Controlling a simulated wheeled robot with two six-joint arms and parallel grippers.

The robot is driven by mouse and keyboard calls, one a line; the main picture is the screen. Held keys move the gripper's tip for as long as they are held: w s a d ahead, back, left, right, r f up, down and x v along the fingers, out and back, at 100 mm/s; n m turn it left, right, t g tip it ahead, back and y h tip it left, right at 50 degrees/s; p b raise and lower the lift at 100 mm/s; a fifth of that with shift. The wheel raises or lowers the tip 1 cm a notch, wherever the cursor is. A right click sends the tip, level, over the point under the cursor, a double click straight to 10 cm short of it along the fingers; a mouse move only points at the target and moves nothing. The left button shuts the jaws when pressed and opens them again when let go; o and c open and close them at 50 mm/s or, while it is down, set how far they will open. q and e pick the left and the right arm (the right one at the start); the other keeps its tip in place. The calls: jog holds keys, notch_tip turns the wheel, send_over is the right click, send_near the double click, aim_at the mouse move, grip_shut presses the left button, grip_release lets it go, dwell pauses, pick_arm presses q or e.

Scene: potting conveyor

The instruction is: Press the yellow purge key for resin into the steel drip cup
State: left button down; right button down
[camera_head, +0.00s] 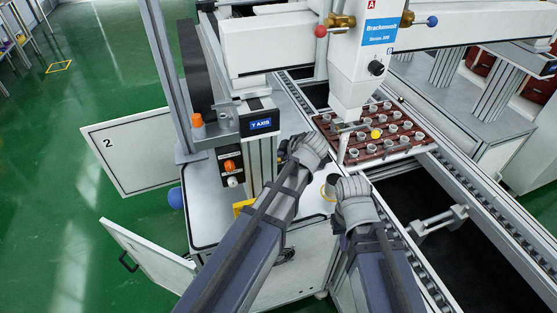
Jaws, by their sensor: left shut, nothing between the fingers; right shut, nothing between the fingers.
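A small round yellow button (376,134), which looks like the purge key, shows beside the white dispensing head (350,75), in front of the brown tray. My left gripper (308,147) is shut and empty, left of the dispensing head's lower end and apart from the button. My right gripper (352,188) is shut and empty, below the button in the picture and apart from it. I cannot see into the cup.
A brown tray (408,146) with several small pale cups sits on the conveyor (480,188). The Y-axis column (258,124), with orange and white knobs, stands left of my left gripper. Open white cabinet doors (130,150) are at the left.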

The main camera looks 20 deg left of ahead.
aim_at(281, 163)
pick_arm(q)
jog(key=shift+f, duration=0.25)
jog(key=shift+f+b, duration=0.5)
jog(key=shift+b, duration=0.1)
dwell(0.5)
jog(key=shift+r, duration=0.15)
jog(key=shift+r+p, duration=0.75)
jog(key=shift+p, duration=0.1)
notch_tip(281, 163, up, 5)
jog(key=p, duration=0.5)
dwell(0.3)
